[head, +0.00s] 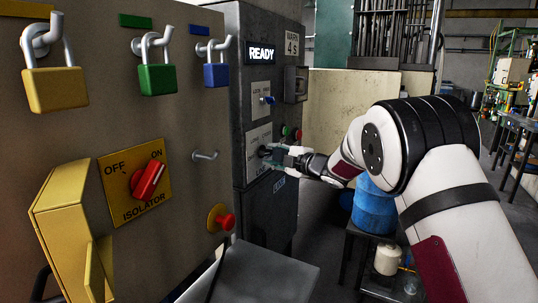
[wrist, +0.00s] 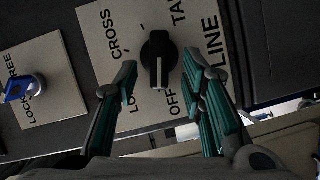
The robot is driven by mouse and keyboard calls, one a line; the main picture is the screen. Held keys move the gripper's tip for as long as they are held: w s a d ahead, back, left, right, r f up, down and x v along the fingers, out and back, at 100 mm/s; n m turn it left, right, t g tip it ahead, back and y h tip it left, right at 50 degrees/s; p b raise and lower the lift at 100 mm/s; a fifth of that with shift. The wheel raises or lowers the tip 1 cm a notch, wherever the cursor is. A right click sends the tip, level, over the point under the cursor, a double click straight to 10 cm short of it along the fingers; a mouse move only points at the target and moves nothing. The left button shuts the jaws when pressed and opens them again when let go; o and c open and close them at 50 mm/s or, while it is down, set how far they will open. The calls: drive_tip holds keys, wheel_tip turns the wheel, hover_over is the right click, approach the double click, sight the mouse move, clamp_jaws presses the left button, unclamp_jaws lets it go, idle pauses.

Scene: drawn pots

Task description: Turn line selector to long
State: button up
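The line selector is a black knob (wrist: 159,58) with a white pointer mark, on a pale plate (wrist: 98,22) in the wrist view. The plate reads CROSS, LO…, OFF, TA… and LINE; some letters are hidden. The mark points down in the picture, between LO… and OFF; I cannot tell which it is set to. My gripper (wrist: 160,80) is open, one teal-padded finger on each side of the knob, with gaps visible. In the head view my gripper (head: 274,156) is at the lower plate of the grey cabinet, largely covering the knob.
The cabinet sign (head: 262,53) reads READY. At left, a panel carries padlocks (head: 55,88), a red isolator switch (head: 148,182) and a red push button (head: 224,221).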

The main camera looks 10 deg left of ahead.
sight(269, 150)
drive_tip(key=shift+x, duration=1.4)
clamp_jaws()
drive_tip(key=m+g, duration=0.1)
drive_tip(key=m, duration=0.2)
drive_tip(key=shift+w+d+r+m+g, duration=0.1)
drive_tip(key=shift+r+m+g, duration=0.2)
drive_tip(key=shift+r+g, duration=0.1)
drive_tip(key=m+g, duration=0.2)
drive_tip(key=m, duration=0.1)
drive_tip(key=shift+w+m+b, duration=0.2)
drive_tip(key=shift+m+b, duration=0.1)
